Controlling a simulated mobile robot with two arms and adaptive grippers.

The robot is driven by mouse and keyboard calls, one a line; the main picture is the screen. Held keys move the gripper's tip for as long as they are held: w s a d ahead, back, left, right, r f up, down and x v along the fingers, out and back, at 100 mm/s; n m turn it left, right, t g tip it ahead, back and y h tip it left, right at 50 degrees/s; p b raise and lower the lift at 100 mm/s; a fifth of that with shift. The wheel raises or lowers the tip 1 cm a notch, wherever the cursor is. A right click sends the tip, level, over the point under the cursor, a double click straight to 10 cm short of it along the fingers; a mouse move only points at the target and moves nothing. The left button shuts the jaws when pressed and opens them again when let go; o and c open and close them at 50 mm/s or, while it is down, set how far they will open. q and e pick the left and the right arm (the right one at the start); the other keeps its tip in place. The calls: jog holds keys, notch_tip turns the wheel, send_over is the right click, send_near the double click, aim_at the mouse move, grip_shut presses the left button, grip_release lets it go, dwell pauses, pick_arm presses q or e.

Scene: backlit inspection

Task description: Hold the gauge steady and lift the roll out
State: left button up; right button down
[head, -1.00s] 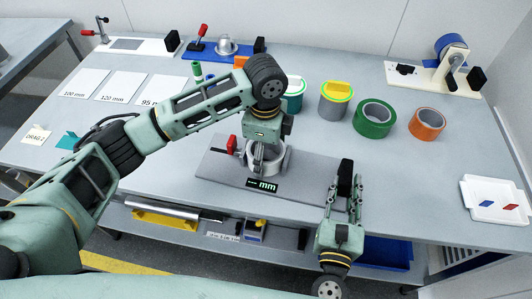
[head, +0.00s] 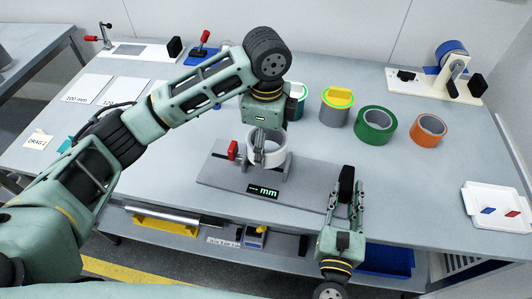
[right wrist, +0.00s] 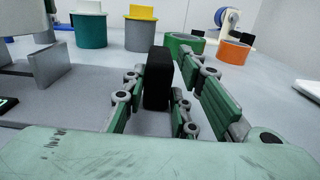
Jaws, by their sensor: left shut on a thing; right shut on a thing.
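The gauge (head: 310,183) is a grey plate with a red lever (head: 232,150), two grey uprights and a small "mm" display (head: 263,191). My left gripper (head: 264,142) is shut on the pale roll (head: 281,155), which is upright at the uprights, its lower part close to them. Whether the roll still touches the gauge cannot be told. My right gripper (head: 345,196) is shut on the black block (head: 346,180) at the gauge's right end. The block (right wrist: 157,78) also shows between the fingers in the right wrist view.
A teal-white roll, a grey roll with a yellow piece (head: 335,106), a green roll (head: 375,124) and an orange roll (head: 429,129) stand behind. A white tray (head: 480,204) lies at right, a tape dispenser (head: 447,72) at back right. The table between them is clear.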

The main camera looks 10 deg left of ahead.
pick_arm(q)
jog(key=shift+r, duration=1.75)
pick_arm(e)
jog(key=shift+f, duration=0.25)
jog(key=c, duration=1.8)
grip_release()
jog(key=o, duration=0.4)
jog(key=shift+o, duration=0.3)
jog(key=shift+r, duration=0.1)
jog(key=s+a, duration=0.1)
jog(key=s, duration=1.1)
